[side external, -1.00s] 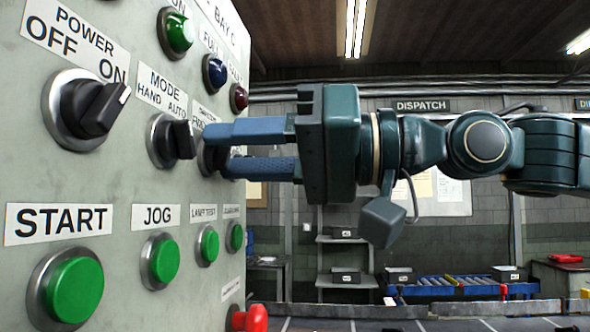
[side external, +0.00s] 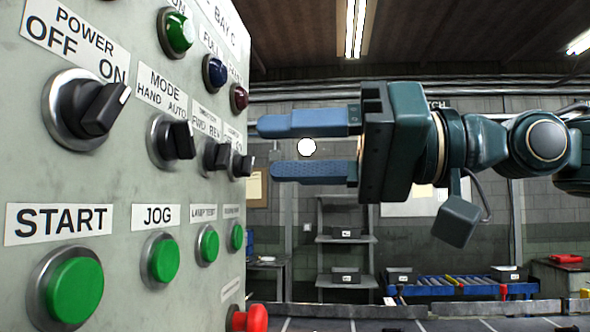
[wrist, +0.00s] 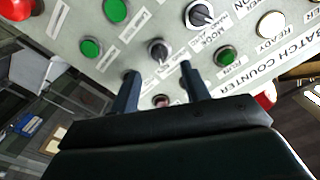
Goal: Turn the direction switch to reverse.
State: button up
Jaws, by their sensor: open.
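The direction switch (side external: 217,157) is a small black knob on the grey panel, under a label reading FWD and REV. In the side view its handle appears turned to the right, toward the REV side; its exact angle is hard to read. It also shows in the wrist view (wrist: 158,50), just beyond and between my fingertips. My gripper (side external: 266,150) is open and empty. Its two blue fingers point at the panel from the right, clear of the switch, with a visible gap.
The mode switch (side external: 172,140) and power switch (side external: 92,108) are left of the direction switch; another small knob (side external: 241,165) is close on its right. Green buttons (side external: 207,246) lie below, lamps (side external: 214,72) above. A red button (side external: 250,318) sticks out low. Room behind my gripper is free.

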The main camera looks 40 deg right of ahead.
jog(key=v, duration=0.8)
jog(key=shift+s+d, duration=0.25)
jog(key=shift+s, duration=0.05)
jog(key=w+d+f+m+h, duration=0.1)
jog(key=d+f+h, duration=0.2)
jog(key=f, duration=0.2)
jog(key=w+d+f+h, duration=0.2)
jog(key=d+f, duration=0.1)
jog(key=f, duration=0.3)
jog(key=s+d+f+m+g+h, duration=0.1)
jog(key=s+d+f+g+h, duration=0.2)
jog(key=d+f, duration=0.5)
jog(key=s+d+f+g+h, duration=0.4)
jog(key=s+d+f, duration=0.2)
jog(key=f, duration=1)
jog(key=shift+d+m+h, duration=0.4)
jog(key=shift+d, duration=0.75)
jog(key=shift+f, duration=0.1)
